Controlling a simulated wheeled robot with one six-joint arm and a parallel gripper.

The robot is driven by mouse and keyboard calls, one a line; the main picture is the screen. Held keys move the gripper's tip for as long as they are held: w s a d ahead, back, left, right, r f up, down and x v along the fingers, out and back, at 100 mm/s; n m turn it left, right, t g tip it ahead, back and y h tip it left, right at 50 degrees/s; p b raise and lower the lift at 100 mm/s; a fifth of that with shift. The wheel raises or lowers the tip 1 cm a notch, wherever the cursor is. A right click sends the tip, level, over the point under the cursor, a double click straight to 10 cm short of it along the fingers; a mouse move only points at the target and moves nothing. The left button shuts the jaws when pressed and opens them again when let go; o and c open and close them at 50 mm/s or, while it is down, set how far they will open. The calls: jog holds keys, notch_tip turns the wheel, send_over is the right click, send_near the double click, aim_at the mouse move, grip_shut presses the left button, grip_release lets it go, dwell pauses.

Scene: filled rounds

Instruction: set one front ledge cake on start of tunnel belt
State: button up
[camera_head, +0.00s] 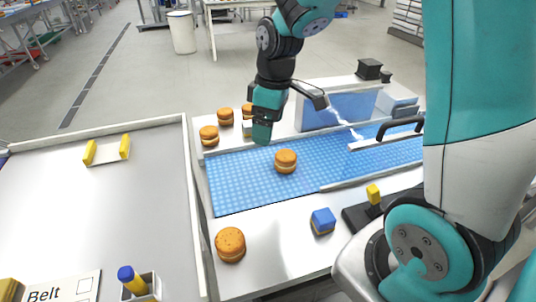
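A round brown cake (230,243) sits on the white front ledge (275,262), near its left end. The blue tunnel belt (238,182) runs from the left toward the tunnel (341,110). Another cake (285,160) rests on the belt, left of the tunnel. My arm reaches down from the top. My gripper (262,136) is at its lower end, over the belt's far edge in the picture, up and left of the belt cake. It appears apart from the front ledge cake. Its fingers do not show clearly, so I cannot tell whether they are open or shut.
Several cakes (209,135) stand on the back ledge, left of and partly behind my gripper. A blue block (323,221) and a yellow-topped black fixture (373,194) stand on the front ledge. A grey table (115,205) with a Belt card (62,288) is at left.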

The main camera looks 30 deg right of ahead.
jog(key=s+a+r+y, duration=0.1)
jog(key=s+a+r, duration=0.1)
jog(key=s+a, duration=0.2)
jog(key=s+a+r+y, duration=0.1)
jog(key=s+a+r, duration=0.2)
jog(key=s+a, duration=0.2)
jog(key=s+a+r+m+y, duration=0.1)
jog(key=s+a, duration=0.4)
jog(key=s, duration=0.5)
jog(key=shift+a+r+g, duration=0.2)
jog(key=shift+r+g, duration=0.1)
jog(key=shift+r, duration=0.55)
